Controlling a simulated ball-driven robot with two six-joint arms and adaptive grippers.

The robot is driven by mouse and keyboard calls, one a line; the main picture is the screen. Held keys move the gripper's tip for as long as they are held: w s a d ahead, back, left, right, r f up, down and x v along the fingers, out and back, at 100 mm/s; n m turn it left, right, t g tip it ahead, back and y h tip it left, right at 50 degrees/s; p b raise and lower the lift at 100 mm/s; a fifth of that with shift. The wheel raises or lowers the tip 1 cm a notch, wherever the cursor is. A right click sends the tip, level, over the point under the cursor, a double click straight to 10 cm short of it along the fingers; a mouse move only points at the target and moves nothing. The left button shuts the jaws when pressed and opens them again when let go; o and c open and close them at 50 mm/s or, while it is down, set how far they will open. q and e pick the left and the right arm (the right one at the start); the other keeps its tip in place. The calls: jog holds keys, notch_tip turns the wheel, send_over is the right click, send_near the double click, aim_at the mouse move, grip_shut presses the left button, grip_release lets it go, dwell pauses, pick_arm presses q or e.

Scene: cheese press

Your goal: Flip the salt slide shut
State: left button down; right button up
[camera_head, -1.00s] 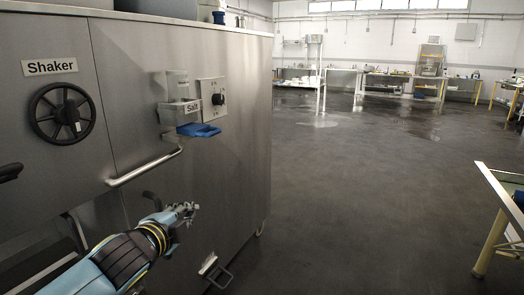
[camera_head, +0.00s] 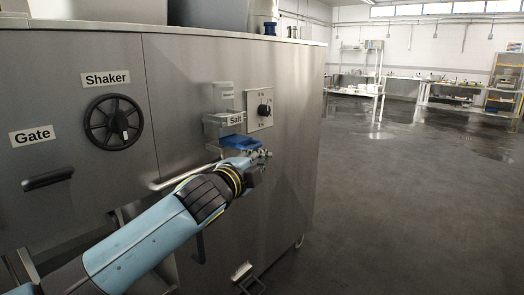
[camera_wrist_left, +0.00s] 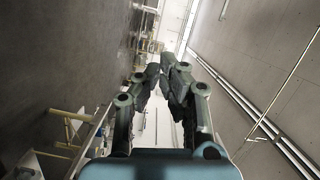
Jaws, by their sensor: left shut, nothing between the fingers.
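The salt dispenser (camera_head: 220,126), a small metal box labelled "Salt", is fixed to the steel machine front. A blue slide (camera_head: 238,142) sticks out from under it. My left gripper (camera_head: 264,156) is at the lower right of the blue slide, close to it in the picture; I cannot tell whether it touches. The forearm and gripper cover part of the area below the slide. In the left wrist view the fingers (camera_wrist_left: 162,72) are together with nothing between them, and the slide does not show there. My right gripper is not in view.
The machine front carries a black shaker wheel (camera_head: 114,122), a gate handle (camera_head: 48,179), a dial (camera_head: 264,109) and a metal rail (camera_head: 172,180) behind my forearm. The floor (camera_head: 410,200) to the right of the machine is open.

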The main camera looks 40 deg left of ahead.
aim_at(241, 142)
pick_arm(q)
jog(key=w+a+f, duration=0.1)
jog(key=w+a, duration=0.4)
jog(key=w, duration=0.3)
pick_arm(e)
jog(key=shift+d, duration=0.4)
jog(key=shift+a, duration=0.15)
